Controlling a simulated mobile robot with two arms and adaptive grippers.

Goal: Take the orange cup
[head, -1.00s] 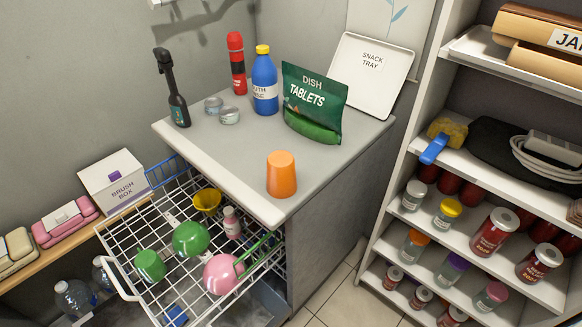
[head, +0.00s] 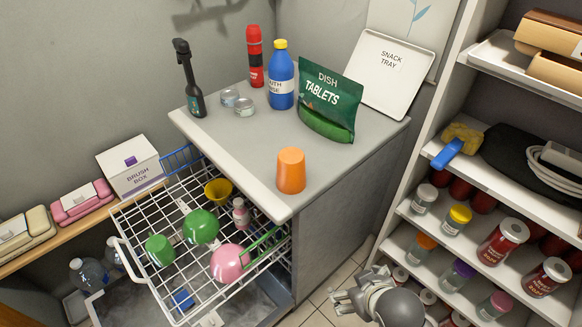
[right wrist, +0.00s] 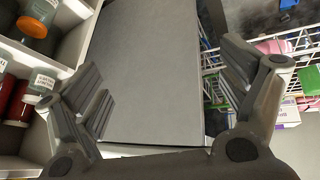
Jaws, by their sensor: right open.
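The orange cup (head: 291,171) stands upside down on the front part of the grey counter top (head: 235,150) in the head view. Nothing touches it. My right gripper (head: 340,293) shows at the bottom of the head view, in front of the counter, below and to the right of the cup. In the right wrist view my right gripper (right wrist: 165,95) has its fingers wide apart with nothing between them. The counter's grey side panel (right wrist: 150,75) lies beyond the fingers there, and I do not make out the cup. My left gripper is not in view.
A pulled-out dish rack (head: 135,205) with bowls juts out left of the counter. The green tablets pouch (head: 329,107), blue bottle (head: 281,80) and snack tray (head: 388,75) stand behind the cup. An open shelf (head: 440,200) with jars stands at the right.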

